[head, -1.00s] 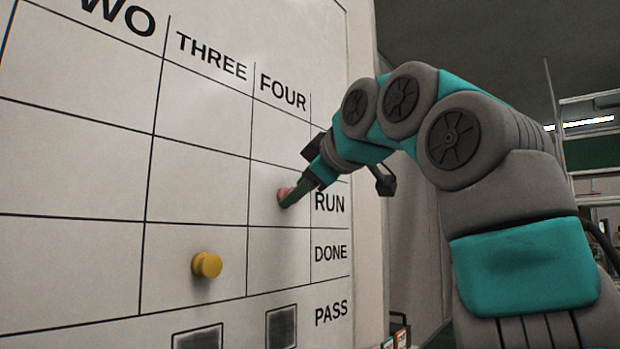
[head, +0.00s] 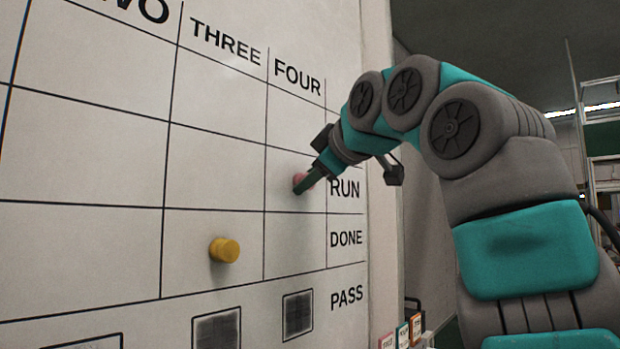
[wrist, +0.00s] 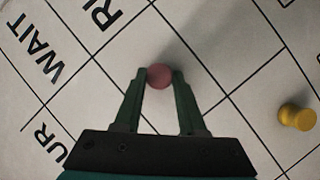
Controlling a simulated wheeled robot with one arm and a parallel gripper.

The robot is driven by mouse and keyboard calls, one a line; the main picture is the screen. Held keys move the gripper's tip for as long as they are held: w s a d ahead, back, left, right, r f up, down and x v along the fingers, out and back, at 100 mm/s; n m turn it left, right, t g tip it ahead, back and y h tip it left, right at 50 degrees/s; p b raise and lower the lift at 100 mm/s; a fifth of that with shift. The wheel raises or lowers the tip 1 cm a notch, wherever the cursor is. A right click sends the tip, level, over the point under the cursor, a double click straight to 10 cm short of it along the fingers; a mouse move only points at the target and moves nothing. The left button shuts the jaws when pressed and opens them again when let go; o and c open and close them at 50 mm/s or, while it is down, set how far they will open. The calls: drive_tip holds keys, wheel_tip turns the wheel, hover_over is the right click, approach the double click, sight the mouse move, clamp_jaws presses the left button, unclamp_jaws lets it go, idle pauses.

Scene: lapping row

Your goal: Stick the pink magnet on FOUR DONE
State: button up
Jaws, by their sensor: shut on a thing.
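The pink magnet (head: 299,180) is at the RUN row of the FOUR column on the white board. My gripper (head: 303,187) is shut on it; the fingers partly cover it in the head view. In the wrist view the pink magnet (wrist: 159,76) sits between the two fingertips (wrist: 158,80). I cannot tell whether it touches the board. The FOUR DONE cell (head: 296,245) lies directly below and is bare.
A yellow magnet (head: 225,249) sticks in the THREE DONE cell, left of FOUR DONE; it also shows at the right of the wrist view (wrist: 297,115). Dark hatched squares (head: 298,314) mark the PASS row below. Small labelled boxes (head: 402,335) stand beyond the board's right edge.

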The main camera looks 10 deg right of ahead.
drive_tip(key=shift+s, duration=0.1)
clamp_jaws()
drive_tip(key=shift+s+d, duration=0.3)
drive_tip(key=shift+s+d+b, duration=0.35)
drive_tip(key=shift+s, duration=0.2)
drive_tip(key=shift+s+d, duration=0.2)
drive_tip(key=shift+s, duration=0.05)
drive_tip(key=s+d+b, duration=0.1)
drive_tip(key=s+d, duration=0.2)
drive_tip(key=s, duration=0.2)
drive_tip(key=shift+d, duration=0.3)
idle(0.5)
